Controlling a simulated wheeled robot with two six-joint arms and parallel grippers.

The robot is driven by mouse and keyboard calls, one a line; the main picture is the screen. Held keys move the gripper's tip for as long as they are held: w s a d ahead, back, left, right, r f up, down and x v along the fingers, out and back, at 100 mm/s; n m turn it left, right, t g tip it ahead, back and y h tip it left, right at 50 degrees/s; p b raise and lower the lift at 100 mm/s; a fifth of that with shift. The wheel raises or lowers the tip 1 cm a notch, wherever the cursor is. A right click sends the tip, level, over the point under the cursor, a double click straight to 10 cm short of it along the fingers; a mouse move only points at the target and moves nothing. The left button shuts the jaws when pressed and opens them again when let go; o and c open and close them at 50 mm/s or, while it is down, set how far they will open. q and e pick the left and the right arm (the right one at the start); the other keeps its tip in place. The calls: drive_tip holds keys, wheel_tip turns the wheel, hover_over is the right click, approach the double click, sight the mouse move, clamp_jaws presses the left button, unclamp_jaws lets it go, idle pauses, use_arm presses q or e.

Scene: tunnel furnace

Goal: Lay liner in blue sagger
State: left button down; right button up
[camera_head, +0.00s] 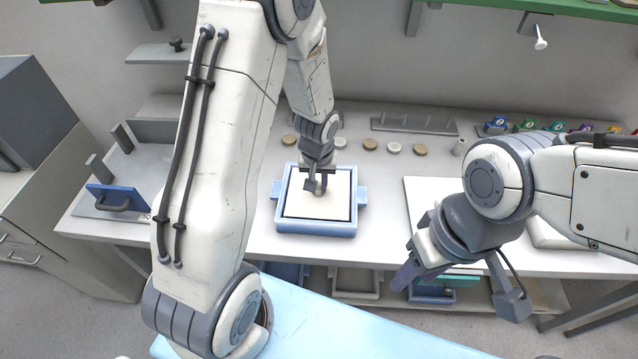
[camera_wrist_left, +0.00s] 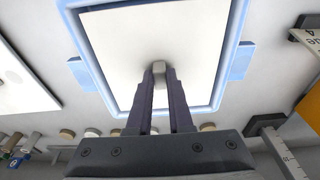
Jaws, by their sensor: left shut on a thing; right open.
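The blue sagger (camera_head: 317,229) is a square, light-blue tray with side lugs, on the white bench in the head view. Its rim also shows in the left wrist view (camera_wrist_left: 235,62). The white square liner (camera_head: 300,206) lies within the sagger's rim, with a dark gap along its edges; I cannot tell whether it touches the floor. My left gripper (camera_head: 317,187) is over the liner's middle, shut on its small grey grip, seen between the fingertips in the left wrist view (camera_wrist_left: 159,75). My right gripper (camera_head: 458,284) is open and empty, in front of the bench at right.
Several tan and pale discs (camera_head: 370,144) stand in a row behind the sagger. A blue panel with a dark handle (camera_head: 118,198) is at the bench's left. Small coloured items (camera_head: 525,126) line the back right. A white board (camera_head: 430,190) lies right of the sagger.

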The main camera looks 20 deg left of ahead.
use_arm(q)
drive_tip(key=shift+f, duration=0.1)
drive_tip(key=shift+f+b, duration=1.3)
drive_tip(key=shift+b, duration=0.05)
drive_tip(key=shift+f+b, duration=0.4)
drive_tip(key=c, duration=0.7)
unclamp_jaws()
drive_tip(key=shift+c, duration=0.2)
wheel_tip(320, 180, up, 10)
drive_tip(key=s, duration=0.1)
drive_tip(key=shift+s+d+r, duration=0.2)
drive_tip(key=shift+d, duration=0.05)
